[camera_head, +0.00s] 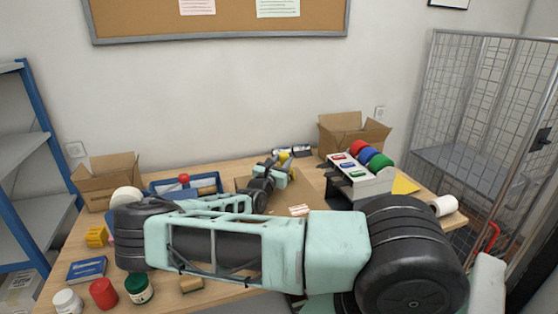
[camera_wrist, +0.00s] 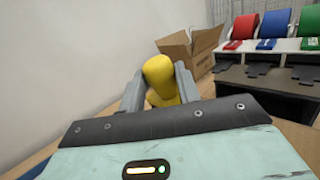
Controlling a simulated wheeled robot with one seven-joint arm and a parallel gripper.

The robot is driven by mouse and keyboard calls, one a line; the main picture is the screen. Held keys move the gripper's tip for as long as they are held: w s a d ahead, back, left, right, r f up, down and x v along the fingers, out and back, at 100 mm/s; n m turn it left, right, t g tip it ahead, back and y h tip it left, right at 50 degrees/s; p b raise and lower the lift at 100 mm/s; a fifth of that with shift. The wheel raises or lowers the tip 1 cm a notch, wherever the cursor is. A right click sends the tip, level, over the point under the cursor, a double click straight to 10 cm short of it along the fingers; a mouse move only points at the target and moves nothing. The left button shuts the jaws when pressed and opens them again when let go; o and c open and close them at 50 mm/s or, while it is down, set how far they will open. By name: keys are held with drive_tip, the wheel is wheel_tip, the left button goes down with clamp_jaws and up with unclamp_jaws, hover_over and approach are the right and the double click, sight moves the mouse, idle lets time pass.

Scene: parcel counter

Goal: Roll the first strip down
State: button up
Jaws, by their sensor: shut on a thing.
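My gripper (camera_wrist: 160,88) is shut on a yellow thing with a rounded top (camera_wrist: 160,70), held between the two grey fingers in the wrist view. In the head view my gripper (camera_head: 284,168) is at the far middle of the counter, with yellow (camera_head: 284,157) showing at its fingers. A brown cardboard surface (camera_head: 312,188) lies beside and below it, partly hidden by my arm. A small white and red piece (camera_head: 299,210) lies nearer to me. I cannot make out any strip under the yellow thing.
A rack with red, blue and green rolls (camera_head: 365,158) stands to the right, close to my gripper. An open carton (camera_head: 352,137) is behind it and another (camera_head: 107,183) is at the left. Jars (camera_head: 139,290) and a blue box (camera_head: 87,270) stand front left.

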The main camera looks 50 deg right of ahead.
drive_tip(key=shift+p, duration=0.35)
drive_tip(key=shift+r+p, duration=0.25)
drive_tip(key=shift+p, duration=0.1)
drive_tip(key=shift+a, duration=0.1)
drive_tip(key=shift+s+a+r+p, duration=0.2)
drive_tip(key=shift+s+p, duration=0.2)
drive_tip(key=shift+p, duration=0.15)
drive_tip(key=shift+s+a+f, duration=0.1)
drive_tip(key=shift+s+a, duration=0.05)
drive_tip(key=shift+s, duration=0.1)
drive_tip(key=shift+f, duration=0.45)
